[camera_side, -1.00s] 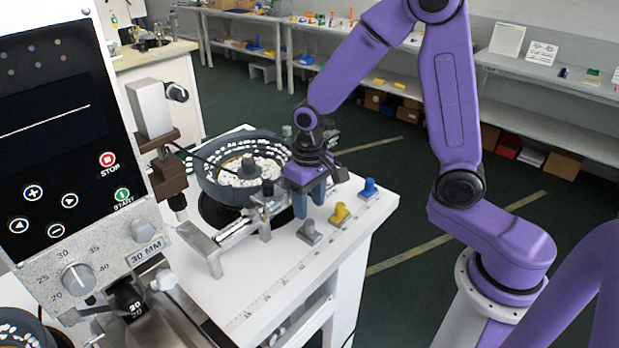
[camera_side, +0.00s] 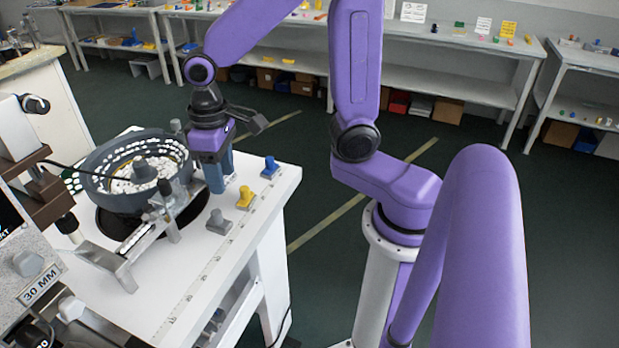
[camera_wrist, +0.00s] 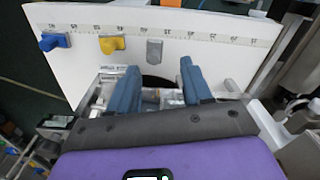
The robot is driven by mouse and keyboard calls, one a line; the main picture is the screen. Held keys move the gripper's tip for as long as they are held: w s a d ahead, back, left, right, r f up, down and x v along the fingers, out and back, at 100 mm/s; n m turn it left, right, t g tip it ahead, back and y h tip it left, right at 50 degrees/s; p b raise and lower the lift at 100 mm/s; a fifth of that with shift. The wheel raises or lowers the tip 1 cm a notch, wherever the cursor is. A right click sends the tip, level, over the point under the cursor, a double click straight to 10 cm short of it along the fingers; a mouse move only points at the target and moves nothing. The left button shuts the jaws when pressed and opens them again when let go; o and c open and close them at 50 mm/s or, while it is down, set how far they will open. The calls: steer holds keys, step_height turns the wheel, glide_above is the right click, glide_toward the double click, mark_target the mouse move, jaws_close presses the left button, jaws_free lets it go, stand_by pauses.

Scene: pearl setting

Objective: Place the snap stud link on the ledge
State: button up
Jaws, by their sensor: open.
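Three small stud-shaped pieces stand in a row on the white tabletop: a grey one (camera_side: 217,222), a yellow one (camera_side: 245,197) and a blue one (camera_side: 270,167). I cannot tell which piece, if any, is the snap stud link. My gripper (camera_side: 218,182) points down beside the bowl, behind the grey piece. In the wrist view its two blue fingers (camera_wrist: 160,88) are apart, with nothing clearly held between them. The grey piece (camera_wrist: 154,52), yellow piece (camera_wrist: 111,43) and blue piece (camera_wrist: 54,41) show past the fingertips. I cannot make out which surface is the ledge.
A dark feeder bowl (camera_side: 110,195) full of pale parts stands left of my gripper. A metal rail fixture (camera_side: 125,262) sits in front of it. A ruler strip (camera_wrist: 190,34) runs along the tabletop (camera_wrist: 215,60) near its edge. Floor lies beyond that edge.

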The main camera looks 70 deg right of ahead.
steer(key=s+d+n, duration=0.3)
steer(key=s+n, duration=0.6)
steer(key=s, duration=0.8)
steer(key=shift+s+r+n, duration=0.3)
steer(key=shift+s+r, duration=0.05)
